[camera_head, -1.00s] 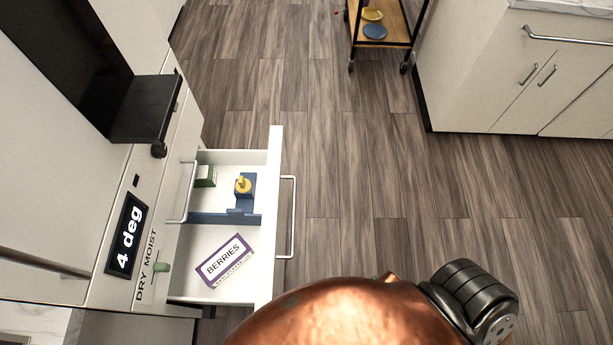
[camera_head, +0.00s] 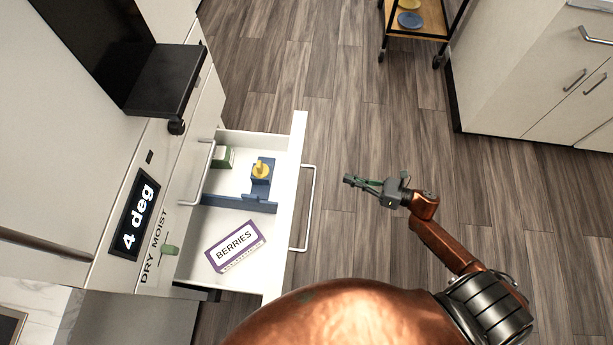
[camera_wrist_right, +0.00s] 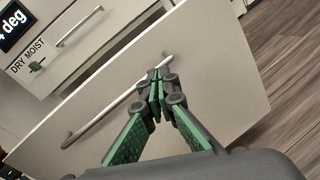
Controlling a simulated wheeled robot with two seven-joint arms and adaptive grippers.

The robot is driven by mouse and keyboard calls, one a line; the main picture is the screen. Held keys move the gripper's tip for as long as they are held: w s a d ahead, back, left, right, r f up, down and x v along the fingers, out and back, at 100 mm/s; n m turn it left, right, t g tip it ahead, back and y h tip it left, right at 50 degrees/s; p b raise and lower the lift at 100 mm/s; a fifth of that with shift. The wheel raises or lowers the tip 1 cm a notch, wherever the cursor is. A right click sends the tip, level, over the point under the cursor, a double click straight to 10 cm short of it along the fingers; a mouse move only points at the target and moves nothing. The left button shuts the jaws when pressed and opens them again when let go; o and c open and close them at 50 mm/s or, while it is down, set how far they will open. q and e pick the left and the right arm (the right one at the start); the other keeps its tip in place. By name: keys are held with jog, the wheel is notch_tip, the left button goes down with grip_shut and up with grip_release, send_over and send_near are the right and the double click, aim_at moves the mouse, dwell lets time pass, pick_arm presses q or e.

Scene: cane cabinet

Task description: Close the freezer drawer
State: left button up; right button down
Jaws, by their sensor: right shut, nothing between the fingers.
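The freezer drawer (camera_head: 298,150) stands pulled out to the right from the white cabinet. Its bar handle (camera_head: 311,208) is on the outer front face. Inside lie a box marked BERRIES (camera_head: 236,246), a blue and yellow item (camera_head: 261,172) and a small green box (camera_head: 224,157). My right gripper (camera_head: 348,180) is to the right of the drawer front, apart from it in the head view, with its fingers shut and empty. In the right wrist view, the fingertips (camera_wrist_right: 156,76) point at the drawer front (camera_wrist_right: 215,70), overlapping the line of its handle (camera_wrist_right: 125,100). My left gripper is not in view.
A display panel reading 4 deg (camera_head: 134,221) and a green slider (camera_head: 169,249) are on the cabinet face. A black shelf (camera_head: 160,82) juts out above. A wheeled cart (camera_head: 420,22) and white cabinets (camera_head: 520,80) stand beyond open wooden floor.

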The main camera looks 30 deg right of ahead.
pick_arm(q)
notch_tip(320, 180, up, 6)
jog(key=b, duration=0.2)
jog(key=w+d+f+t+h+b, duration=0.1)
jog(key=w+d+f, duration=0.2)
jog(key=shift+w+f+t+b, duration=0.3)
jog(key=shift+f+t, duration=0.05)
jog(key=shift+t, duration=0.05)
pick_arm(e)
jog(key=w+a+r+n+g+y, duration=0.1)
jog(key=w+a+n, duration=0.2)
jog(key=a, duration=0.4)
jog(key=w+a+r+n+g+y, duration=0.2)
jog(key=w+a+n, duration=0.1)
jog(key=a, duration=0.3)
jog(key=shift+a+r+n, duration=0.15)
jog(key=shift+a+n, duration=0.2)
jog(key=shift+n, duration=0.15)
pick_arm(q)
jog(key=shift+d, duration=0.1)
